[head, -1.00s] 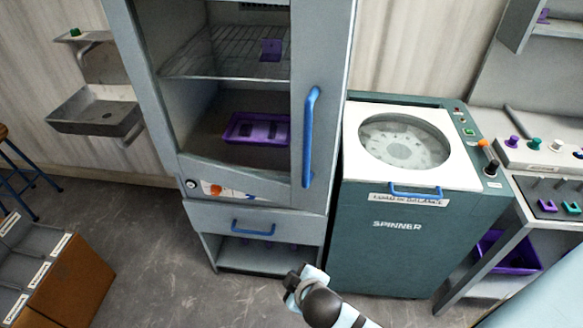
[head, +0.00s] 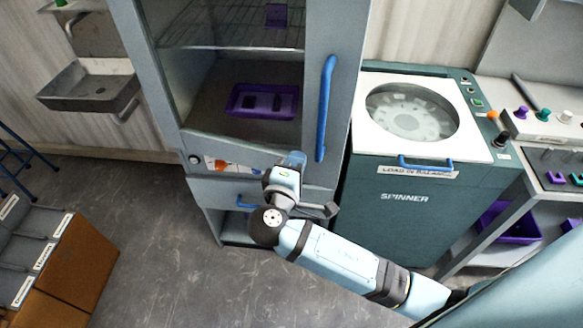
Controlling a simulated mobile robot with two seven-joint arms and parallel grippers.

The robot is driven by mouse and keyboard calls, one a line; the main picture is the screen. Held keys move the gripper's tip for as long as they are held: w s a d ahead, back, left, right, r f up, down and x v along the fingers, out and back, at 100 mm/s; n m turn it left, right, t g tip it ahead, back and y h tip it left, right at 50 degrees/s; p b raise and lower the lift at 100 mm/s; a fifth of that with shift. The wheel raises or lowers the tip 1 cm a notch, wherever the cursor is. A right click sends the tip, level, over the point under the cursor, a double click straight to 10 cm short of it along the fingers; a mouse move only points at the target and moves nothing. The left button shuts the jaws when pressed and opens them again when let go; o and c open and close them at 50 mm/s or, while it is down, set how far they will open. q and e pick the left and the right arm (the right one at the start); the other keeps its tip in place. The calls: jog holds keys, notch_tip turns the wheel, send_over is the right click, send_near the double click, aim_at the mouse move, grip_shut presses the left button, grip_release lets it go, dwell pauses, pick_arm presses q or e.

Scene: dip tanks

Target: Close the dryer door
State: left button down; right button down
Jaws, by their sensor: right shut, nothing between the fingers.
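The dryer (head: 160,90) is a tall grey cabinet at the upper middle of the head view. Its interior shows a wire shelf (head: 215,30) and a purple tray (head: 238,113) on its floor. The grey dryer door (head: 335,50) shows as a panel at the right side of the opening and bears a long vertical blue handle (head: 325,108). I cannot tell its exact angle. My right gripper (head: 293,160) is shut and empty, in front of the dryer's lower front, left of the handle's lower end. It hides part of the control strip. My left gripper is out of view.
A green spinner (head: 400,225) with a round lid window stands right of the dryer. A metal sink (head: 90,90) hangs on the wall at the left. A brown box (head: 75,262) with grey compartments stands at lower left. The floor between is clear.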

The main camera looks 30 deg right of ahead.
aim_at(310, 130)
jog(key=p+x, duration=0.1)
jog(key=x, duration=0.7)
jog(key=shift+p, duration=0.35)
jog(key=shift+w, duration=0.1)
